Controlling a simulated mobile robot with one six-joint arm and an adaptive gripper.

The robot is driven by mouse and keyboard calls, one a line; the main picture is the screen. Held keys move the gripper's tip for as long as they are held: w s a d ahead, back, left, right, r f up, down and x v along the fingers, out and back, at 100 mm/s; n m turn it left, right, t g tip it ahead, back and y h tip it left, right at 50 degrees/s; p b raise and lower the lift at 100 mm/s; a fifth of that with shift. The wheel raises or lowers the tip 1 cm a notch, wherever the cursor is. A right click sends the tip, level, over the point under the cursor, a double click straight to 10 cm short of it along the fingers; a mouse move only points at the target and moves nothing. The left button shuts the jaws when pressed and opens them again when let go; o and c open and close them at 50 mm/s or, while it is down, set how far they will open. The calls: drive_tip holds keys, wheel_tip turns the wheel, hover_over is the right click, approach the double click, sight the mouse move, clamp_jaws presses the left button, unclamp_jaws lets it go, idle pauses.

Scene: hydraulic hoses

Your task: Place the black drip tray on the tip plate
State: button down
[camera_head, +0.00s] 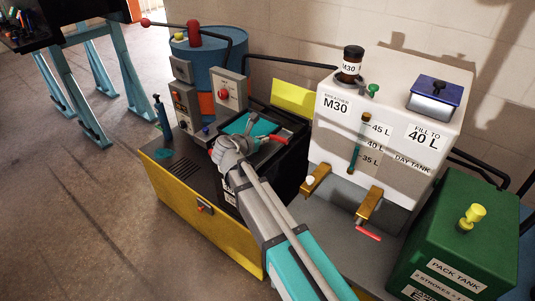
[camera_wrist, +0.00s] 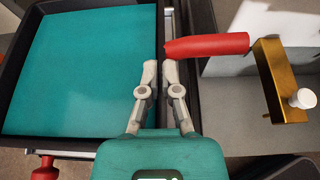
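The black drip tray, with a teal inside, fills the left of the wrist view (camera_wrist: 20,80). In the head view, its teal inside (camera_head: 237,124) shows around my gripper, above a black box. My gripper (camera_wrist: 160,70) has its two grey fingers close together on either side of the tray's right rim, and it appears shut on that rim. I cannot make out the tip plate for certain.
A red handle (camera_wrist: 207,47) lies just right of my fingertips. A brass fitting with a white knob (camera_wrist: 302,98) stands farther right. The white day tank (camera_head: 385,130) and green pack tank (camera_head: 460,235) are to the right. A blue drum (camera_head: 215,75) stands behind. Open floor lies left.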

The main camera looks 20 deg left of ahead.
sight(265, 154)
drive_tip(key=shift+w+f, duration=0.25)
drive_tip(key=shift+f, duration=0.05)
drive_tip(key=shift+f, duration=0.1)
drive_tip(key=shift+w+d+f+b, duration=0.15)
drive_tip(key=shift+w+f+b, duration=0.35)
drive_tip(key=shift+b, duration=0.2)
wheel_tip(265, 154, down, 3)
drive_tip(key=b, duration=0.3)
drive_tip(key=shift+s, duration=0.1)
drive_tip(key=c, duration=0.8)
unclamp_jaws()
